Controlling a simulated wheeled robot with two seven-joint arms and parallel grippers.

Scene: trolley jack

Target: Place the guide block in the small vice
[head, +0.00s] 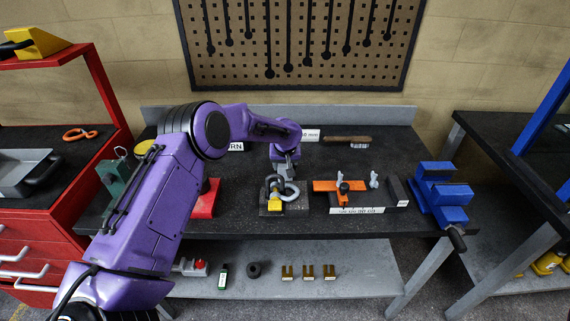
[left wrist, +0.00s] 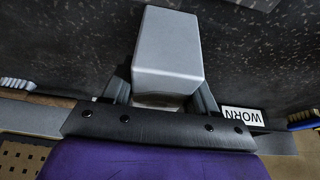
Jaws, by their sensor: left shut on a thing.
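My left gripper (head: 288,168) hangs over the middle of the bench, behind a dark plate with a metal shackle. In the left wrist view, the gripper (left wrist: 163,100) is shut on a smooth grey block, which I take to be the guide block (left wrist: 168,52). In the head view the block is too small and hidden to make out clearly. A blue vice (head: 441,192) with a dark handle is fixed at the right end of the bench, well apart from the gripper. Its jaw gap is hard to make out. My right gripper is not in view.
A wooden brush (head: 347,139) lies behind. A "WORN" label (left wrist: 243,116) is near the gripper. A red cabinet (head: 40,245) stands left.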

